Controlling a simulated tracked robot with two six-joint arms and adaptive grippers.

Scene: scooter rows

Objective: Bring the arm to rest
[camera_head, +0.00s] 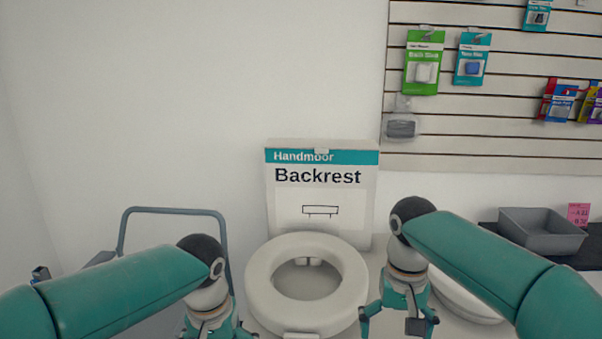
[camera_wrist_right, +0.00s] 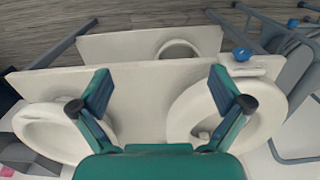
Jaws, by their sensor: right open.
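My right gripper (camera_head: 399,318) hangs pointing down at the right of the white toilet seat (camera_head: 259,288) in the head view. In the right wrist view the right gripper (camera_wrist_right: 160,95) is open, with nothing between its fingers and a white shelf (camera_wrist_right: 150,88) below. My left gripper (camera_head: 215,330) is at the lower edge of the head view, left of the seat. Its fingertips are cut off by the picture edge, so its opening does not show.
A "Handmoor Backrest" box (camera_head: 320,190) stands behind the seat. A grey tray (camera_head: 540,230) and a pink tag (camera_head: 578,214) are at the right. A grey metal frame (camera_head: 172,210) stands at the left. Packets (camera_head: 423,62) hang on a slatted wall.

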